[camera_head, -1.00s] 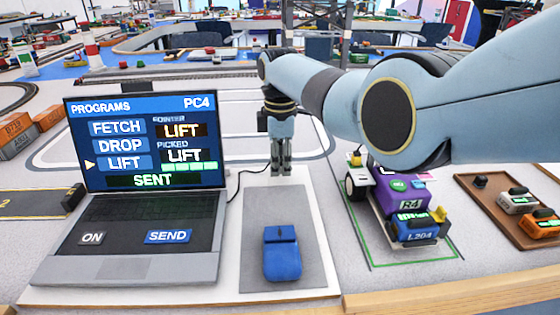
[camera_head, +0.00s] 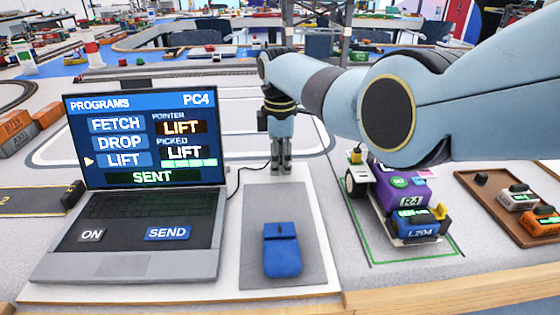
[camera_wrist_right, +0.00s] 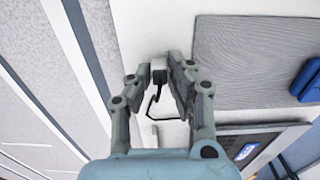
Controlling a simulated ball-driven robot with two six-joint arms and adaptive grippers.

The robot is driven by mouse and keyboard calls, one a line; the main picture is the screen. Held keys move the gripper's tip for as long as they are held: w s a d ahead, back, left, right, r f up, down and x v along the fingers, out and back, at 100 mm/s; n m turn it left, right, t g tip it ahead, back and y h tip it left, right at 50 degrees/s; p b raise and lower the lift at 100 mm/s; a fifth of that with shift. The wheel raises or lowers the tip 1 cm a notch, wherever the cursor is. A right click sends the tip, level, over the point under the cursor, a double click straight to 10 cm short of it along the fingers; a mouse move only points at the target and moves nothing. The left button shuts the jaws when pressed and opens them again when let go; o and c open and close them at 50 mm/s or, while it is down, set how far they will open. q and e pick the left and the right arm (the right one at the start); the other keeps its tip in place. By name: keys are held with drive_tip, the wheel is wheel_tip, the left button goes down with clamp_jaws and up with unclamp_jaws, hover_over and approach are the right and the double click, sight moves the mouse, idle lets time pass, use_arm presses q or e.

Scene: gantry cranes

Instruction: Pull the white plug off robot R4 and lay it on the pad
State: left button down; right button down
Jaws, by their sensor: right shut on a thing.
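My right gripper (camera_head: 281,168) points down over the white board behind the grey pad (camera_head: 258,210). In the right wrist view the gripper (camera_wrist_right: 160,75) is shut on a small white plug (camera_wrist_right: 158,70), with a black cable (camera_wrist_right: 153,105) curling from it. In the head view the fingers largely hide the plug. Robot R4 (camera_head: 405,188) is purple and stands right of the pad in a green outline, apart from the gripper. A blue mouse (camera_head: 283,253) lies on the pad's near part; the far part is bare. My left gripper is not in view.
A laptop (camera_head: 130,260) stands left of the pad, with a black cable (camera_head: 240,180) running from it toward my gripper. A blue L204 block (camera_head: 415,225) sits on R4's front. A brown tray (camera_head: 495,205) with small vehicles lies at the right.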

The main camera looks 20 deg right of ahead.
drive_tip(key=shift+f, duration=0.25)
drive_tip(key=c, duration=1.2)
unclamp_jaws()
drive_tip(key=shift+o, duration=0.2)
